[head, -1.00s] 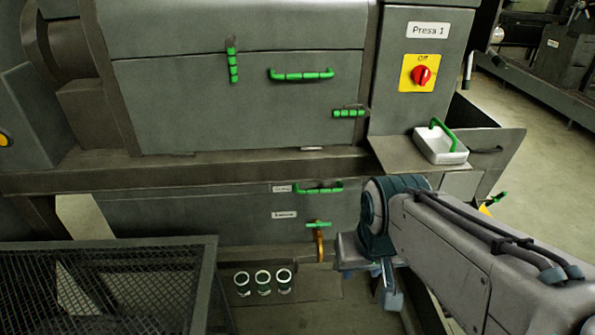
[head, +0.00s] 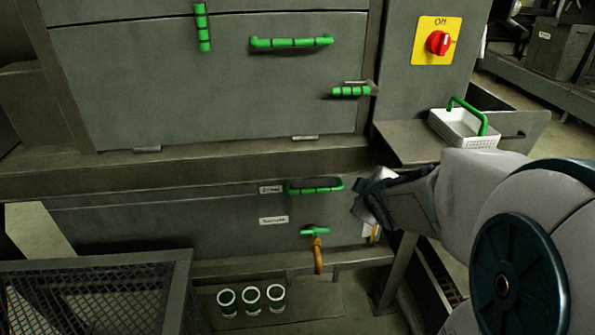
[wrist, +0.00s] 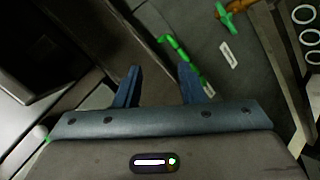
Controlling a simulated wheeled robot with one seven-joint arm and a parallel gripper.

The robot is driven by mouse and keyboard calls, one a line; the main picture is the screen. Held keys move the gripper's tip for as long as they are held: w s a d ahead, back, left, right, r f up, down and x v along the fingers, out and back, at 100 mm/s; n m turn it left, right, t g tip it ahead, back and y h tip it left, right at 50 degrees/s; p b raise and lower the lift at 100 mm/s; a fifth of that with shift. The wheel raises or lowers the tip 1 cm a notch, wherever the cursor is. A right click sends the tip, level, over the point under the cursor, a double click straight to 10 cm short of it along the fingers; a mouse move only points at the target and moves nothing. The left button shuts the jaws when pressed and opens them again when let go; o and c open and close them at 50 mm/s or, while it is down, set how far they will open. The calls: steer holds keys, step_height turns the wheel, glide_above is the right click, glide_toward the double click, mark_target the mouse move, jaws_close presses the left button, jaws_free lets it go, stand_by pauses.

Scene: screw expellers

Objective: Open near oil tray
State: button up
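The oil tray (head: 130,219) is a wide grey drawer-like front under the press. A green bar handle (head: 315,187) is at its top edge beside a small label too blurred to read. My gripper (head: 362,200) is just right of this handle in the head view, its fingers partly hidden by its own body. In the wrist view my gripper (wrist: 159,69) is open with two blue fingers apart and nothing between them. The green handle (wrist: 177,49) runs diagonally beyond the fingertips and passes partly behind the right finger. I cannot tell whether they touch.
A green-handled brass tap (head: 317,250) sticks out below the handle. Several white-rimmed jars (head: 250,298) stand beneath. A mesh-sided bin (head: 90,300) is at lower left. A white basket (head: 462,128) sits on a shelf above my arm. The upper panel (head: 200,95) has green handles.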

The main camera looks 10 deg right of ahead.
steer(key=w+f+n+t+y+b, duration=0.2)
steer(key=w+f+n+b, duration=0.2)
steer(key=f+n, duration=0.15)
steer(key=n+t+y+b, duration=0.2)
steer(key=n+y+b, duration=0.3)
steer(key=n+y, duration=0.1)
glide_toward(315, 191)
steer(key=b+x, duration=0.1)
steer(key=x, duration=0.9)
steer(key=shift+w+f, duration=0.1)
steer(key=shift+w, duration=0.25)
jaws_close()
